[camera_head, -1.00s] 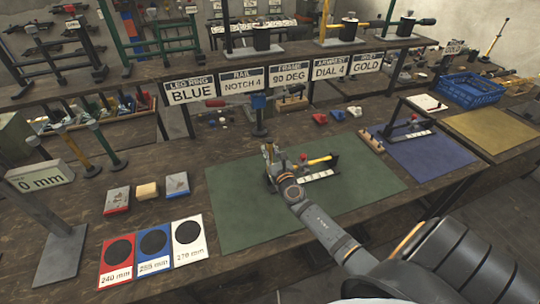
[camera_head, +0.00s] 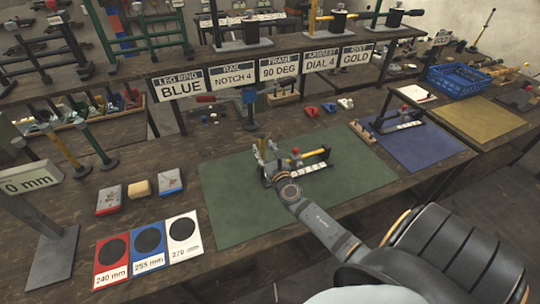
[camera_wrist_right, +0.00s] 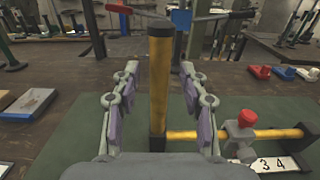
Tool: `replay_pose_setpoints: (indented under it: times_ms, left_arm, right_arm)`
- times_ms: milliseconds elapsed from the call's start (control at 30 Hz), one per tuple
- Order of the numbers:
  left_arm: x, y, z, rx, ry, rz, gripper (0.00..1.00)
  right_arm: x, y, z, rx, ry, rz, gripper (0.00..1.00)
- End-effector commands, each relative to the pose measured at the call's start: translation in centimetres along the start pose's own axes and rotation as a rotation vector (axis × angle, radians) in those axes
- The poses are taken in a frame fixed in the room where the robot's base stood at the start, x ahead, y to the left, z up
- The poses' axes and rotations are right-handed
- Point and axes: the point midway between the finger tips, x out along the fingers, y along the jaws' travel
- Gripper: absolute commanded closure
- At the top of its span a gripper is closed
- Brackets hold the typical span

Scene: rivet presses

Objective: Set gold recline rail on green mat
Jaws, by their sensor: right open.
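The gold recline rail (camera_head: 316,154) stands on the green mat (camera_head: 232,207), with a red knob, a dark end plate and a white numbered strip. In the right wrist view, its horizontal gold tube (camera_wrist_right: 280,134) is at lower right. My right gripper (camera_head: 263,149) is over the mat at the rail's left end. In the wrist view, its fingers (camera_wrist_right: 160,72) are open on either side of the post, with gaps showing. My left gripper is not in view.
A similar rail (camera_head: 400,122) is on the blue mat (camera_head: 432,148) at right. A wooden block (camera_head: 361,132) sits at the green mat's right edge. A blue-topped post (camera_head: 250,105) stands behind the mat. The mat's front left is clear.

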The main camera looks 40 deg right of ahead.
Motion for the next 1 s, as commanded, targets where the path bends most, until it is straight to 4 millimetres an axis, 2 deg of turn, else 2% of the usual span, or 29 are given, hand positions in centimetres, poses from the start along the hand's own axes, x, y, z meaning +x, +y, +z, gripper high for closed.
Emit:
replay_pose_setpoints:
  times_ms: [33,200,400,567,1000]
  left_arm:
    - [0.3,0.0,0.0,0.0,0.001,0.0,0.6]
    - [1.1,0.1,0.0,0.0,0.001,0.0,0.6]
    - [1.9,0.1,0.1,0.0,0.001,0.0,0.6]
    - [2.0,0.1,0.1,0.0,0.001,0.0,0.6]
    - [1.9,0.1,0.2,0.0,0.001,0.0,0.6]
  right_arm:
    - [-1.4,0.0,-0.3,-0.003,0.002,0.001,0.56]
    - [-5.6,0.0,-0.4,-0.002,0.003,0.002,0.56]
    - [-8.9,0.0,-0.2,-0.002,0.001,0.001,0.56]
    - [-9.6,0.0,0.0,0.0,0.0,0.0,0.56]
    - [-9.6,0.0,0.0,0.001,0.0,-0.001,0.56]
